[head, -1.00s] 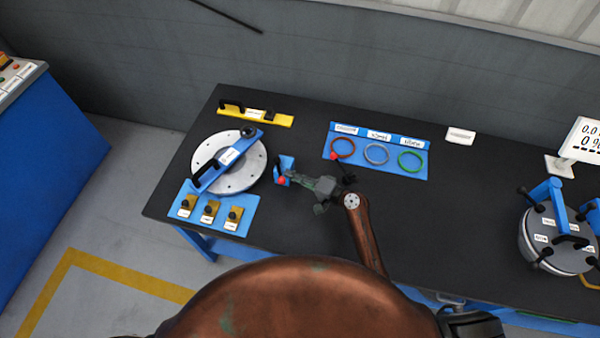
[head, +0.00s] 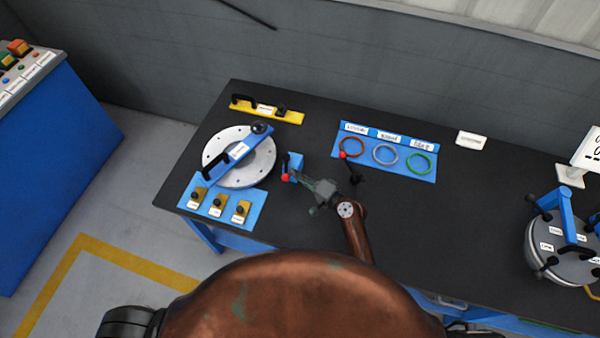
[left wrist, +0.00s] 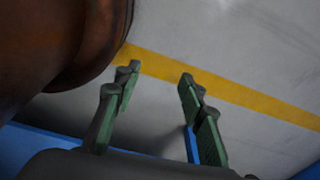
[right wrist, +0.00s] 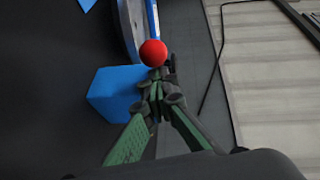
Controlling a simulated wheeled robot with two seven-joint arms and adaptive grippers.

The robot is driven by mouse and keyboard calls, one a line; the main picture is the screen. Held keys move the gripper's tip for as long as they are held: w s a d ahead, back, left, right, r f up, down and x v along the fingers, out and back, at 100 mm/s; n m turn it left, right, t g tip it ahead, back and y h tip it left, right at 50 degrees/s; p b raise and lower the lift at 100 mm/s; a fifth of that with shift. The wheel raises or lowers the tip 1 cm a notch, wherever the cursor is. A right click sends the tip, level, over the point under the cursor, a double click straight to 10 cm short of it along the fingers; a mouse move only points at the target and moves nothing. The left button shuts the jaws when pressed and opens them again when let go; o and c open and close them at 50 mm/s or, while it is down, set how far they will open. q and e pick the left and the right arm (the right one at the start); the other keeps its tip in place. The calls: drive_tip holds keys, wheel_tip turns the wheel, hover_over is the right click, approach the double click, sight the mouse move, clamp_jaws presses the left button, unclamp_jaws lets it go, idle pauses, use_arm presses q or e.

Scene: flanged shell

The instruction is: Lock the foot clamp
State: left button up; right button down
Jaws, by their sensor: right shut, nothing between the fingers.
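A small blue clamp block (head: 296,170) with a red ball knob (head: 285,178) stands on the table, right of the round flanged plate. My right gripper (head: 303,178) is shut and empty, its fingertips close to the knob. In the right wrist view the red knob (right wrist: 153,53) lies just beyond the closed fingertips (right wrist: 155,80), with the blue block (right wrist: 112,95) to their left. I cannot tell whether fingers and knob touch. A second red knob (head: 343,154) on a black lever stands behind my right gripper. My left gripper (left wrist: 158,80) is open and empty above the floor.
The round grey plate (head: 262,170) carries a blue bar with a black handle. A blue mat (head: 222,213) with knobs lies in front, a yellow bar (head: 285,115) behind. A blue tray (head: 400,172) of rings lies right. A lidded vessel (head: 540,262) stands far right.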

use_arm(q)
drive_tip(key=shift+s+f+b, duration=0.45)
drive_tip(key=shift+f, duration=0.15)
use_arm(e)
drive_tip(key=w+d+v, duration=0.1)
drive_tip(key=v, duration=1.2)
drive_tip(key=shift+w, duration=0.25)
drive_tip(key=shift+r, duration=0.1)
